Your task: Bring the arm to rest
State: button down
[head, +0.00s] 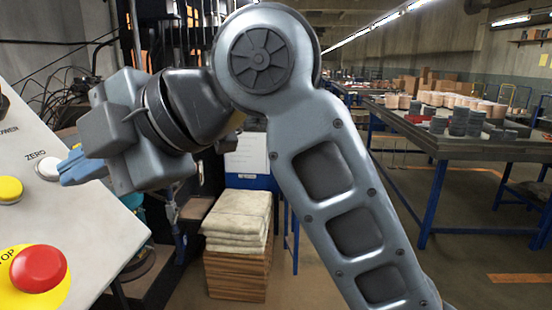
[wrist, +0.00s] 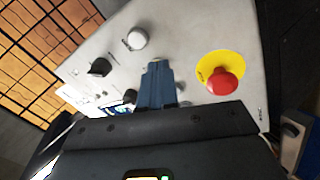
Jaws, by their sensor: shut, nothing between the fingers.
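My gripper (head: 70,167) shows at the left of the head view, its blue fingers shut together and empty. They point left, in front of the grey control panel (head: 85,225) and close to the white button (head: 47,168) under the ZERO label. I cannot tell from the head view whether they touch the panel. In the wrist view the shut fingers (wrist: 157,72) point at the panel (wrist: 185,45), with the white button (wrist: 137,38) up and left of their tips. My arm is bent across the middle of the head view.
The panel carries a yellow button (head: 9,190) and a red stop button (head: 39,268), also in the wrist view (wrist: 225,82), with a black knob (wrist: 99,67). Stacked sacks (head: 238,222) stand behind my arm. A table (head: 460,150) with disc stacks stands at right; open floor lies before it.

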jog(key=s+d+f+m+t+h, duration=0.15)
jog(key=d+f+m+t, duration=0.45)
jog(key=d+f+m, duration=0.6)
jog(key=s+d+f+m+t+h, duration=0.1)
jog(key=d+f+m+t+h, duration=0.1)
jog(key=d+f+m+t, duration=0.8)
jog(key=s+d+f+m+g+h, duration=0.2)
jog(key=s+d+f+m+h, duration=0.45)
jog(key=s+d+f, duration=0.6)
jog(key=s+d+r+m+h, duration=0.1)
jog(key=s+d+r, duration=0.1)
jog(key=s, duration=0.5)
jog(key=s+d+r+m+h, duration=0.1)
jog(key=s+d+r, duration=0.2)
jog(key=s, duration=0.5)
jog(key=shift+s+d+g+h, duration=0.3)
jog(key=shift+d+h, duration=0.1)
jog(key=shift+d, duration=0.2)
